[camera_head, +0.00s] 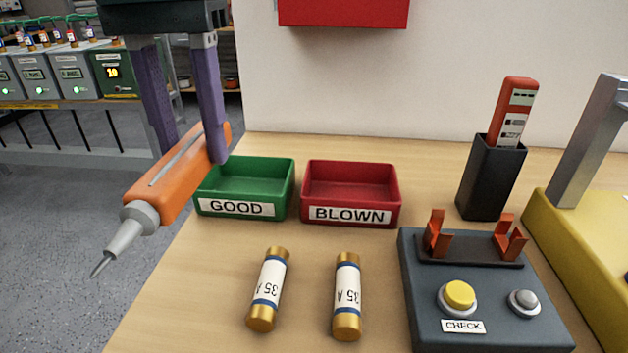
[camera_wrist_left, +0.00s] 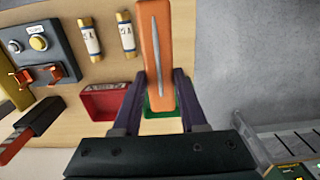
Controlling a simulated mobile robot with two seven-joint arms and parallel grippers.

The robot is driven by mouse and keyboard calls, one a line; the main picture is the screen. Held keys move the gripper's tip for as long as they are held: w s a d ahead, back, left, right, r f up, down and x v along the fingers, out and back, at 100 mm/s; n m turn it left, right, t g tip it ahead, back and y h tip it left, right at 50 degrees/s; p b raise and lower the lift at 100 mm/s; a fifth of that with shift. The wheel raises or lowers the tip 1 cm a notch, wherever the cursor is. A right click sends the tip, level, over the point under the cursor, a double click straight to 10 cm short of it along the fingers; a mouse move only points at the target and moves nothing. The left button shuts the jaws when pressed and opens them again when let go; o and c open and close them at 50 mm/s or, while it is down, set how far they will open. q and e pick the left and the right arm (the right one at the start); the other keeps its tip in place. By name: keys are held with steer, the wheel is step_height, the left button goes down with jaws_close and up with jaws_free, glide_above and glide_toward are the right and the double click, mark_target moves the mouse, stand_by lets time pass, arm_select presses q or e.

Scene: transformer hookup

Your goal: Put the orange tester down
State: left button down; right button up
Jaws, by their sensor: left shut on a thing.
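The orange tester (camera_head: 173,180) has a grey tip that points down to the lower left in the head view. My left gripper (camera_head: 190,150) is shut on the tester's body, with its purple fingers on either side. The tester is held in the air at the table's left edge, partly in front of the green GOOD tray. In the left wrist view the tester (camera_wrist_left: 157,55) stands between the fingers, with the green tray behind it. My right gripper is not in view.
On the table (camera_head: 190,310) are the green tray (camera_head: 246,207), the red BLOWN tray (camera_head: 350,213) and two fuses (camera_head: 268,288) (camera_head: 347,295). A check box (camera_head: 480,310) and a black holder (camera_head: 490,180) with a red device stand right.

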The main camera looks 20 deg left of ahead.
mark_target(223, 263)
arm_select(q)
step_height(223, 263, down, 13)
steer(key=b, duration=0.2)
steer(key=shift+f+b, duration=0.1)
steer(key=shift+b, duration=0.25)
steer(key=shift+c, duration=2.2)
jaws_free()
